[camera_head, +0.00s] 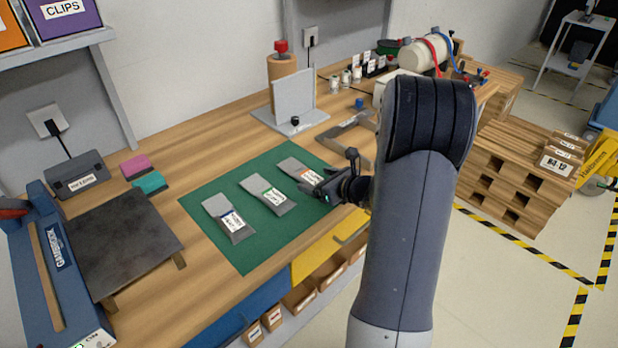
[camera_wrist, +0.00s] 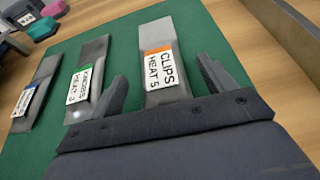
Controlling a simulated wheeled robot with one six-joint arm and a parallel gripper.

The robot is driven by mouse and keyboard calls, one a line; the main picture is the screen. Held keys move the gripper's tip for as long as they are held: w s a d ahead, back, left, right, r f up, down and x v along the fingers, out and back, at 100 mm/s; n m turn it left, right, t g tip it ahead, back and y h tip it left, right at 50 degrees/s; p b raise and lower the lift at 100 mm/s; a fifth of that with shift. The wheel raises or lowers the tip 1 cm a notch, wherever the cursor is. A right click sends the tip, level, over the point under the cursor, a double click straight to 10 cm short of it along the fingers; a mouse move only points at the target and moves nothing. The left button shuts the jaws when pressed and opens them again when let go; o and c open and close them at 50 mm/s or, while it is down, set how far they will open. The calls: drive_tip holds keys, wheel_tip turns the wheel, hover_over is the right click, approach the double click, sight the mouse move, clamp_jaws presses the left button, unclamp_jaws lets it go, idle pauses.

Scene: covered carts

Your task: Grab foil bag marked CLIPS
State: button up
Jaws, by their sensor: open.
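The foil bag marked CLIPS (camera_wrist: 157,40) lies flat on the green mat (camera_wrist: 214,45), a grey bag with an orange-edged label reading "CLIPS HEAT 5". In the head view it is the rightmost bag (camera_head: 293,166), partly hidden by my gripper. My gripper (camera_wrist: 160,82) is open, with its two fingers on either side of the near part of this bag. I cannot tell how high the fingers are above the mat. Two similar bags lie to its left: one with a green-edged label (camera_wrist: 87,80), one with a blue-edged label (camera_wrist: 38,85).
A dark plate (camera_head: 122,240) and a blue sealer-like device (camera_head: 60,285) stand left of the mat. A grey square frame (camera_head: 345,135) and an upright grey panel (camera_head: 293,97) stand behind it. A purple box marked CLIPS (camera_head: 63,18) sits on the shelf.

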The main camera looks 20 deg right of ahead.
sight(303, 174)
drive_tip(key=shift+x, duration=1.2)
drive_tip(key=c, duration=1.1)
